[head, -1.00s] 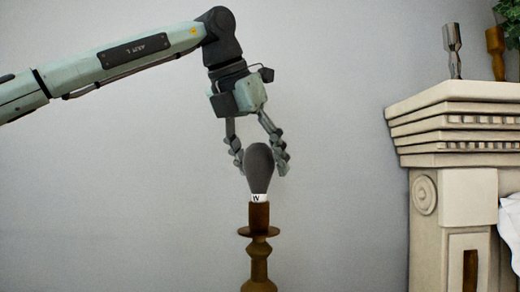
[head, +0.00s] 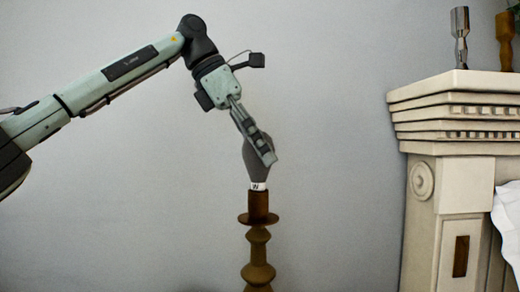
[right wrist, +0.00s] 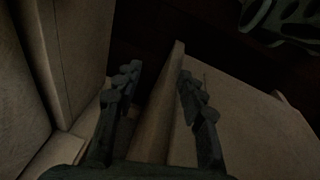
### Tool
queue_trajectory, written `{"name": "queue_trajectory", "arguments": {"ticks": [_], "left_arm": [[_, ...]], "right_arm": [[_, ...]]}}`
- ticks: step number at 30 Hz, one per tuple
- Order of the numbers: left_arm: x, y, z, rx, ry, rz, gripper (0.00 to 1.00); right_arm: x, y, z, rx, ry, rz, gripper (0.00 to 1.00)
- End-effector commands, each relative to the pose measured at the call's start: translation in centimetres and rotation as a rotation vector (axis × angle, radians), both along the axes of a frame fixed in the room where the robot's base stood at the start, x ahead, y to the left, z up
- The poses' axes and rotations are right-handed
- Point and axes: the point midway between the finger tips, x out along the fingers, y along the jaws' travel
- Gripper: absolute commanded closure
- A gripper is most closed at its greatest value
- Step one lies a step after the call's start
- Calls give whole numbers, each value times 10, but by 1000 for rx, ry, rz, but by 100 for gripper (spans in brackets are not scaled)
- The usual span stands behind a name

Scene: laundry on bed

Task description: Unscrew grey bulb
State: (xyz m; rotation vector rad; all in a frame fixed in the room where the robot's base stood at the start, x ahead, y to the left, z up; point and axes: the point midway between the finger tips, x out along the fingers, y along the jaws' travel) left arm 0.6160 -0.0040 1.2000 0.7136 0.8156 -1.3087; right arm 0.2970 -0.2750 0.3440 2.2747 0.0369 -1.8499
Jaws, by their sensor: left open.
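The grey bulb (head: 258,176) stands upright in the brown socket (head: 258,205) on top of a brown turned lamp stand (head: 257,252), with a white lettered band at its base. My left gripper (head: 266,154) comes down from the upper left at a slant. Its fingers are seen nearly edge-on and overlap the upper part of the bulb, hiding some of it. Whether they touch the bulb is unclear. My right gripper (right wrist: 165,85) shows in the right wrist view with its two dark fingers apart and nothing held.
A pale carved mantel (head: 455,95) stands at the right, with a silver holder (head: 460,38) and a brown holder (head: 505,40) on top. The wall around the lamp is clear. In the dim right wrist view, beige panels (right wrist: 250,125) lie beyond the right fingers.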

Motion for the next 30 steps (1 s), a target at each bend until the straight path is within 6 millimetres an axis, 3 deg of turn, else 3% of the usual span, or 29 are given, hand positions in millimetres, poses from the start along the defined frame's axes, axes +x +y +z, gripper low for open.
{"name": "queue_trajectory", "arguments": {"ticks": [15,25,30], "left_arm": [[-1,-2,0,0,3,-411,38],[-2,0,0,1,-1,-467,38],[-2,0,0,1,0,-466,56]], "right_arm": [[0,1,0,1,0,0,60],[0,1,0,1,0,0,60],[0,1,0,1,-1,0,60]]}}
